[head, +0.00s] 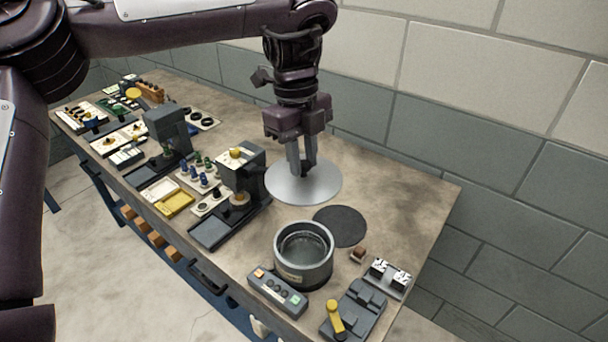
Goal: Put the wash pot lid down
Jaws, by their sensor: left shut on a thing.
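The wash pot lid (325,188) is a flat, light grey disc. My left gripper (302,170) points down over the lid's middle and is shut on its knob, which the fingers mostly hide. I cannot tell whether the lid touches the bench or hangs just above it. The wash pot (303,255) is a grey round pot, open at the top, standing nearer the front edge. A dark round mat (340,225) lies bare on the bench between the lid and the pot. My right gripper is not in view.
A control box (277,291) with buttons stands in front of the pot. A dark fixture with a yellow lever (335,318) and a small brown block (358,254) are to its right. Bench presses (240,180) stand left of the lid.

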